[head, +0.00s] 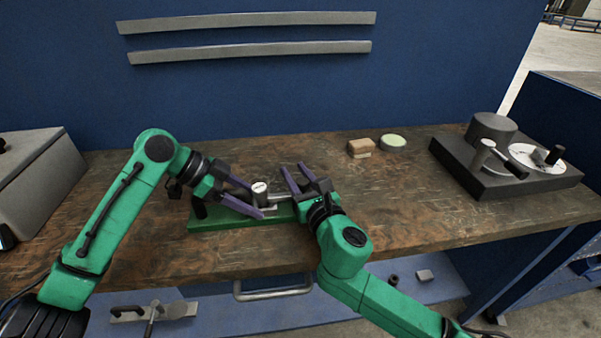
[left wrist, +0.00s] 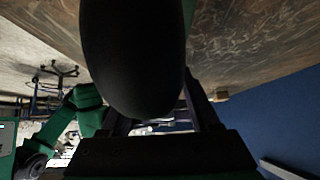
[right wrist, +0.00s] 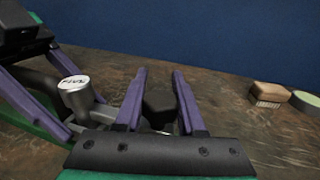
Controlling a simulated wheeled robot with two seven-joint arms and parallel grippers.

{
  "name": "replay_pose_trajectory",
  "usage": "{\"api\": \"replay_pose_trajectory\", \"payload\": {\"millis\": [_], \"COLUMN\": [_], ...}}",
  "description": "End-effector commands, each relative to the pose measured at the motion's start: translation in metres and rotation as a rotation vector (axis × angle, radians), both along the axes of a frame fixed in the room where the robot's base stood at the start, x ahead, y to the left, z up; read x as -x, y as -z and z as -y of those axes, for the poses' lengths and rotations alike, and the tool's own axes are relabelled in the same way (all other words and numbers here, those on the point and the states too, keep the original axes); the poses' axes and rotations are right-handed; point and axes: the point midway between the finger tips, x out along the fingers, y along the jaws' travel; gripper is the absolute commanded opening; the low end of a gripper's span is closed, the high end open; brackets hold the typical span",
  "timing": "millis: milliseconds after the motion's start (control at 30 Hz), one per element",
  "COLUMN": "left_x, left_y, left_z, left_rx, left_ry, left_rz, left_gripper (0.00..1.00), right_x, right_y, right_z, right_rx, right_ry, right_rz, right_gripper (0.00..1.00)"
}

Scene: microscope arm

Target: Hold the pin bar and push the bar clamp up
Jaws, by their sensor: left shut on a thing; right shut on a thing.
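A green base plate (head: 215,226) on the workbench carries a short metal post whose round silver cap (head: 259,187) also shows in the right wrist view (right wrist: 73,83). My left gripper (head: 256,198) is just left of the cap, its purple fingers either side of a grey bar (right wrist: 45,82), apparently the pin bar. A large black rounded handle (left wrist: 133,55) hides most of the left wrist view. My right gripper (head: 296,168) is right of the post. Its fingers are either side of a dark block (right wrist: 158,103), apparently the bar clamp. The fingers partly hide both contacts.
A tan block (head: 360,148) and a pale green round piece (head: 393,141) lie behind, to the right. A dark device with a white dial (head: 538,158) stands at the right end. A grey box (head: 40,175) stands at the left. A blue wall closes off the back.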

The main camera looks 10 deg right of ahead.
Motion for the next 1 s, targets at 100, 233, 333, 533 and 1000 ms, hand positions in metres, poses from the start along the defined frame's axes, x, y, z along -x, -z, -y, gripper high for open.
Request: {"api": "replay_pose_trajectory", "payload": {"millis": [100, 233, 333, 533, 1000], "left_x": [-0.001, -0.001, -0.001, -0.001, -0.001], "left_y": [-0.002, -0.002, -0.002, -0.002, -0.002], "left_z": [0.001, 0.001, 0.000, 0.000, 0.000], "left_rx": [0.005, 0.005, 0.005, 0.004, 0.004], "left_ry": [-0.001, -0.001, -0.001, -0.001, -0.001], "left_rz": [0.004, 0.004, 0.004, 0.004, 0.004], "left_gripper": [0.00, 0.00, 0.00, 0.00, 0.00], "right_x": [0.001, 0.000, 0.000, 0.014, 0.112], "right_y": [0.000, 0.000, 0.000, 0.001, 0.001], "right_z": [-0.001, 0.000, 0.000, 0.004, 0.031], "right_rx": [-0.001, -0.001, 0.000, 0.001, 0.001], "right_ry": [-0.003, -0.002, -0.001, -0.002, -0.003], "right_rz": [0.001, 0.000, 0.000, -0.001, -0.004], "right_gripper": [0.69, 0.69, 0.69, 0.69, 0.69]}}
